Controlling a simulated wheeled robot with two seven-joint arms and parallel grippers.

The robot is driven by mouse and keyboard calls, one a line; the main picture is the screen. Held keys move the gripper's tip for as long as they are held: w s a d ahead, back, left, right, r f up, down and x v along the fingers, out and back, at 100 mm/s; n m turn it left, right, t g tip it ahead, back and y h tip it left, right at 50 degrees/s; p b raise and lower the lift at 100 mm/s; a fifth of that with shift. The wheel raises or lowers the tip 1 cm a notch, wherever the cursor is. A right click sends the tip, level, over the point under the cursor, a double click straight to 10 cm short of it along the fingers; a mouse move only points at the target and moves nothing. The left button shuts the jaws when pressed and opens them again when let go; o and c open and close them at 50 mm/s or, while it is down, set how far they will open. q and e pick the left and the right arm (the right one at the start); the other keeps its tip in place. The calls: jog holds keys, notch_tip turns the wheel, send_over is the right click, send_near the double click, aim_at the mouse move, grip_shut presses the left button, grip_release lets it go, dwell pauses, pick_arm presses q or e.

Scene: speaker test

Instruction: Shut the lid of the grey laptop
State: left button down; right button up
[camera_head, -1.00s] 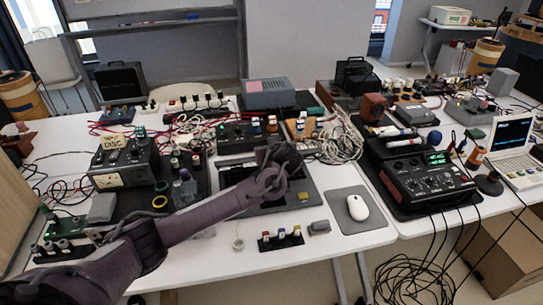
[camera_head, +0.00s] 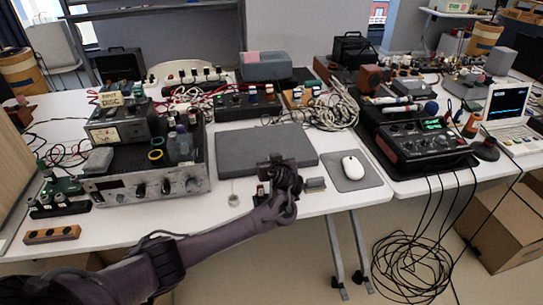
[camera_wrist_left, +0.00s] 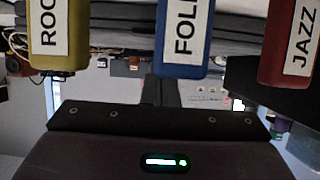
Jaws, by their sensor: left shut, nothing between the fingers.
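The grey laptop (camera_head: 235,152) lies on the white table as a flat, plain dark grey slab, its lid down and no keyboard or screen showing. My left gripper (camera_head: 276,162) is at its front edge, over the front right part in the picture; whether it touches is unclear. Its fingers are shut and empty; they show as a dark upright shape in the left wrist view (camera_wrist_left: 165,92). My right gripper is not in view.
Yellow, blue (camera_wrist_left: 182,40) and red labelled pieces are close in the left wrist view. A mouse (camera_head: 353,167) on a grey pad is right of the laptop, a silver amplifier (camera_head: 150,188) left, and a white laptop (camera_head: 506,108) with a lit screen far right. Cables crowd behind.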

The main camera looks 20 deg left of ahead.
pick_arm(q)
jog(key=shift+s+f, duration=0.1)
jog(key=shift+f, duration=0.5)
jog(key=shift+d, duration=0.1)
